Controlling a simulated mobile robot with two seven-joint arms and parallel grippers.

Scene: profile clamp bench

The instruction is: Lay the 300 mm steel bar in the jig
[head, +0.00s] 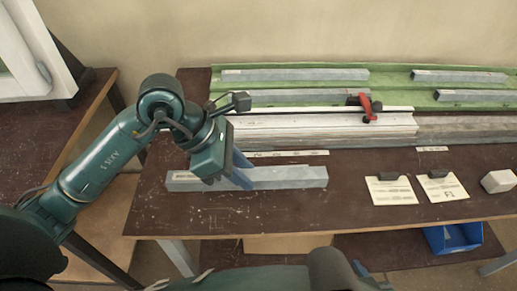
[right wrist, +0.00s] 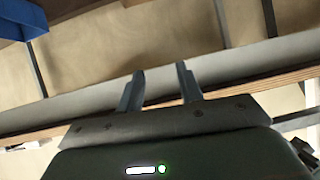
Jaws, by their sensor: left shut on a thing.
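A grey steel bar (head: 290,177) lies lengthwise along the front left of the brown bench, with a small label near its left end. My left gripper (head: 241,179) is shut on it near its middle, coming down from behind. I cannot tell whether the bar is lifted off the bench. A long pale jig (head: 320,127) with a red clamp (head: 368,107) stands behind the bar, apart from it. My right gripper (right wrist: 158,88) shows in the right wrist view with its two fingers apart and nothing between them.
A green tray (head: 390,84) at the back holds several other grey bars (head: 295,75). Cards (head: 390,190) with dark clips and a white block (head: 498,181) sit at the right. A blue bin (head: 453,237) is below the bench. The front middle of the bench is clear.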

